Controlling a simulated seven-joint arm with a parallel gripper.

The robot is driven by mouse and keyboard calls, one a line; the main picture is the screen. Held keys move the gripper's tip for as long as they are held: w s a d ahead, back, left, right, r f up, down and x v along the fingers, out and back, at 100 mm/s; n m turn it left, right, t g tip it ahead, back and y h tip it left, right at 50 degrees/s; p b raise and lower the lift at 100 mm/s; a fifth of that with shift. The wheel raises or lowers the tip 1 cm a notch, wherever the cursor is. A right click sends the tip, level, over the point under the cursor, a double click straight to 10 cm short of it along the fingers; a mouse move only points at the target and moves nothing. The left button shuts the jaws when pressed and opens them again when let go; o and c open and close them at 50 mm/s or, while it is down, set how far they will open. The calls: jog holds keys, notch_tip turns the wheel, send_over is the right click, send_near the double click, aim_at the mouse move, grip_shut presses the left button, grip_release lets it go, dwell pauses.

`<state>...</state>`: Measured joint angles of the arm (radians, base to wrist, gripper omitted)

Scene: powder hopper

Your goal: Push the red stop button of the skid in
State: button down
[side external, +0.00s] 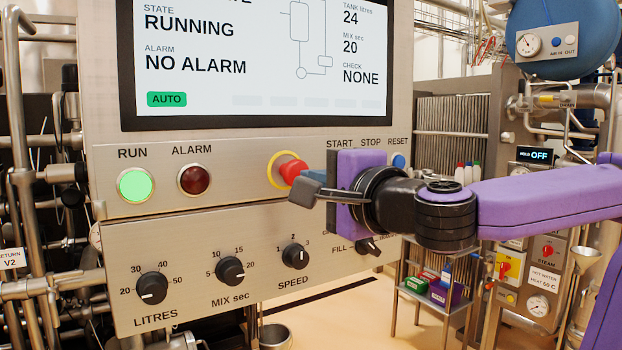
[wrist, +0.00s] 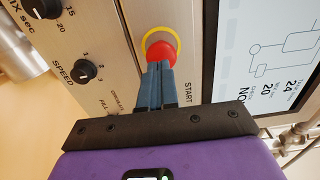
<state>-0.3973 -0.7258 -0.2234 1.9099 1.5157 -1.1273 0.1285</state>
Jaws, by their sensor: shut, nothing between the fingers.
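The red mushroom-shaped stop button (side external: 292,171) sits on a yellow ring on the steel control panel, left of the START label. It stands out from the panel. In the wrist view the red button (wrist: 160,52) shows just beyond the fingertips, with the yellow ring around it. My gripper (side external: 305,186) is shut and empty, in front of the panel with its fingertips at the button. In the wrist view my gripper (wrist: 156,70) overlaps the button's lower edge. I cannot tell whether the fingertips touch it.
The screen (side external: 255,60) reads RUNNING and NO ALARM. The RUN lamp (side external: 136,185) glows green; the ALARM lamp (side external: 194,179) is dark red. The blue RESET button (side external: 398,160) is right of my gripper. Black knobs, including SPEED (side external: 295,256), project below.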

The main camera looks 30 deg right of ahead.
jog(key=shift+w, duration=0.85)
jog(key=shift+w, duration=0.9)
jog(key=shift+s, duration=0.1)
jog(key=s, duration=1.4)
